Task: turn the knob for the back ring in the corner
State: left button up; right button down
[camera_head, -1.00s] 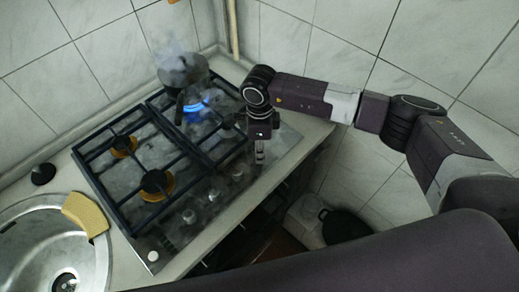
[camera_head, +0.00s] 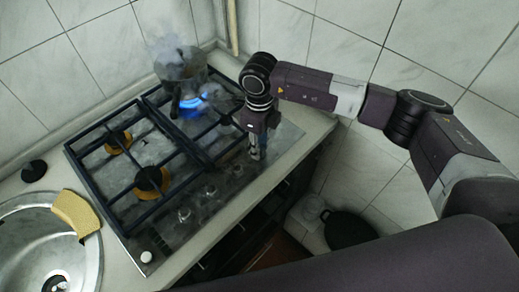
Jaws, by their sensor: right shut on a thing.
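The gas hob (camera_head: 140,205) has its knobs along its right-hand front edge. A dark pot (camera_head: 183,66) stands on the back ring in the corner, over a blue flame (camera_head: 192,106), with steam rising from it. My right gripper (camera_head: 255,153) points down at the far end of the knob row and is shut on a knob, which its fingers mostly hide. Other knobs show nearer, one (camera_head: 185,215) and another (camera_head: 210,191). My left gripper is not in view.
A round sink (camera_head: 30,235) with a yellow sponge (camera_head: 76,213) on its rim is at left. A black round object (camera_head: 34,171) lies on the worktop.

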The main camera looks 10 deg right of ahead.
jog(key=m+b, duration=0.2)
jog(key=m, duration=0.1)
jog(key=shift+f+m, duration=0.15)
jog(key=shift+m, duration=0.25)
jog(key=m+b, duration=0.2)
jog(key=m, duration=0.1)
jog(key=shift+m, duration=0.3)
jog(key=m+b, duration=0.2)
jog(key=m, duration=0.1)
jog(key=shift+m, duration=0.4)
jog(key=m+b, duration=0.1)
jog(key=m, duration=0.2)
jog(key=shift+m, duration=0.3)
jog(key=m+b, duration=0.1)
jog(key=m, duration=0.2)
jog(key=shift+m, duration=0.3)
jog(key=m, duration=0.3)
jog(key=shift+m+b, duration=0.3)
jog(key=shift+b, duration=0.1)
jog(key=m, duration=0.3)
jog(key=shift+r+m, duration=0.2)
jog(key=shift+m, duration=0.1)
jog(key=m, duration=0.4)
jog(key=shift+m, duration=0.4)
